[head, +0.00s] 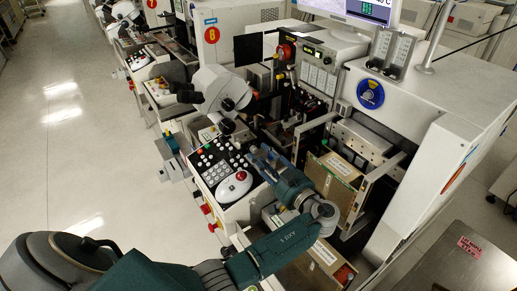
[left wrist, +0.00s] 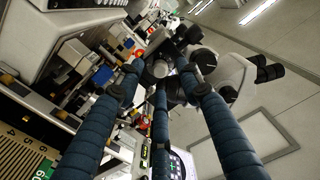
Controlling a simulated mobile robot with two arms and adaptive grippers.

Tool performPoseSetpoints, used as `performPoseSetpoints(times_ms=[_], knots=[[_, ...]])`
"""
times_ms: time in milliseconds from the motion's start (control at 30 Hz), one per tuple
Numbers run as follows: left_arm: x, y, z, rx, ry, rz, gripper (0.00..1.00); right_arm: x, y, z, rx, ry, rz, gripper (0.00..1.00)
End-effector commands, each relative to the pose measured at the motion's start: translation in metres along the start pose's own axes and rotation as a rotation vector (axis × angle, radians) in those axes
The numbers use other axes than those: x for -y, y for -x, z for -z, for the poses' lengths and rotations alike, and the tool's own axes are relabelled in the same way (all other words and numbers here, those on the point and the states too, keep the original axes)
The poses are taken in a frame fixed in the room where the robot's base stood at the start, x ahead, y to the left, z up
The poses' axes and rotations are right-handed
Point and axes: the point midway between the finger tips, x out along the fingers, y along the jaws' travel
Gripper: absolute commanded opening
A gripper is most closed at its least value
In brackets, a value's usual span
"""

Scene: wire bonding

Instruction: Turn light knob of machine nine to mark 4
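Machine nine (head: 452,110) is the large white machine in the foreground right of the head view, with a round blue badge (head: 370,93). Its white microscope (head: 222,90) stands at its left side and shows beyond my fingers in the left wrist view (left wrist: 238,72). I cannot make out for certain which part is the light knob, or its marks. My left gripper (head: 258,154) is beside the machine's front, near the keypad and below the microscope. Its blue padded fingers (left wrist: 160,78) are spread apart with nothing seen between them. My right gripper is out of view.
A keypad panel (head: 217,163) with a white trackball unit (head: 234,187) is close to my left fingers. Brown boards in a metal rack (head: 338,166) stand to their right. Machine eight's red badge (head: 212,34) is behind. The floor (head: 75,130) at left is free.

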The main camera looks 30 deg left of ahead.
Motion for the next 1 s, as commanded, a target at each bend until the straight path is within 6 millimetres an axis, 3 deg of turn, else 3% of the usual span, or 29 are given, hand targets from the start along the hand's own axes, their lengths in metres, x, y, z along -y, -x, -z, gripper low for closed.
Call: performPoseSetpoints(times_ms=[200,500,700,1000], knots=[[0.0,-0.019,0.001,0.0,-0.001,0.0,0.36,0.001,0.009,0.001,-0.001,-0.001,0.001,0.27],[0.0,-0.021,-0.001,0.001,0.0,-0.001,0.36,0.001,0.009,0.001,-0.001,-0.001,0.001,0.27],[0.0,-0.021,-0.001,0.001,0.0,-0.001,0.0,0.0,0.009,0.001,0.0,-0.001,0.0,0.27],[0.0,-0.021,-0.001,0.002,-0.019,-0.001,0.0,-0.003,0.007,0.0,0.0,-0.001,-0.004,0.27]])
